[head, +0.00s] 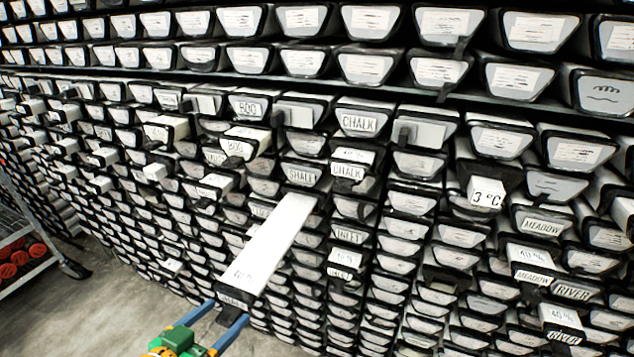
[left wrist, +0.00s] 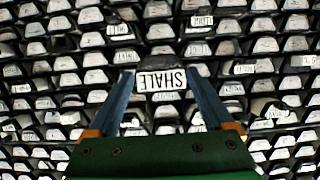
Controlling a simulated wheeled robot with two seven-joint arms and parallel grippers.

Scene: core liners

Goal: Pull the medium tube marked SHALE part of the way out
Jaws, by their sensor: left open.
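A long white tube (head: 265,243) sticks far out of the rack in the head view, sloping down toward me. Its top is marked 40 %, and the lettering on its dark front end is hard to read there. A slot front marked SHALE (head: 302,175) sits above its root. My left gripper (head: 229,311), with blue fingers, is open at the tube's front end. In the left wrist view a SHALE plate (left wrist: 161,80), upside down, lies between the spread fingertips. I cannot tell whether the fingers touch it. My right gripper is not in view.
The rack is packed with dark-rimmed tube fronts.

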